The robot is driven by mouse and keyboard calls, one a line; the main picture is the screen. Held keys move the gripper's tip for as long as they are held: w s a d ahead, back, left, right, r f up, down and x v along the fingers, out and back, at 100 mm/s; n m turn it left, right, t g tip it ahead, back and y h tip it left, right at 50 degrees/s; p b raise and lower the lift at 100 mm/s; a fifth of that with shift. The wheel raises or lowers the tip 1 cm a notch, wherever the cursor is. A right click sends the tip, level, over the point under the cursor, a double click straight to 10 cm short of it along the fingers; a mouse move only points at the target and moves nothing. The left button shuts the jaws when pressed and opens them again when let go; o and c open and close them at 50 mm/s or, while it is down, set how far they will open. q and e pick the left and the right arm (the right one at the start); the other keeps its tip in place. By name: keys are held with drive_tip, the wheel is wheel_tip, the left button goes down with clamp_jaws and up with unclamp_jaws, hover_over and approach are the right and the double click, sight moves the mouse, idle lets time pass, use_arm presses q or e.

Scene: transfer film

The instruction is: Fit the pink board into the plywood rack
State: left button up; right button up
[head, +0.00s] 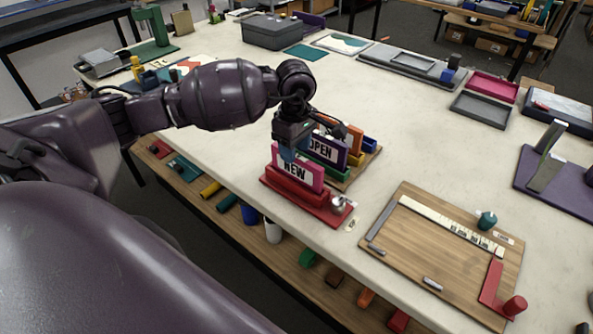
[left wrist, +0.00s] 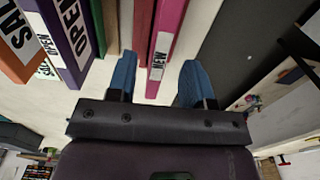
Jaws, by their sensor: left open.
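The pink board (head: 317,180), with a white "NEW" label, stands upright in a red holder (head: 310,204) near the table's front edge. The plywood rack (head: 362,172) is just behind it, bearing a purple "OPEN" board (head: 328,152) and an orange board (head: 355,138). My left gripper (head: 288,154) is open at the pink board's upper edge. In the left wrist view the pink board (left wrist: 170,30) lies between the two blue fingertips of the gripper (left wrist: 158,80), with gaps on both sides. The rack's slots are partly hidden by the boards and my arm. My right gripper is out of view.
A wooden board (head: 405,245) with a ruler strip, a teal knob (head: 487,220) and a red L-shaped piece (head: 492,288) lies to the right. A small metal knob (head: 338,203) sits on the holder's right end. The table middle beyond the rack is clear.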

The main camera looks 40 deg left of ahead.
sight(297, 165)
use_arm(q)
drive_tip(key=shift+d+f+p, duration=0.2)
drive_tip(key=shift+f+p, duration=0.35)
drive_tip(key=shift+f, duration=2.25)
drive_tip(key=shift+c, duration=0.5)
clamp_jaws()
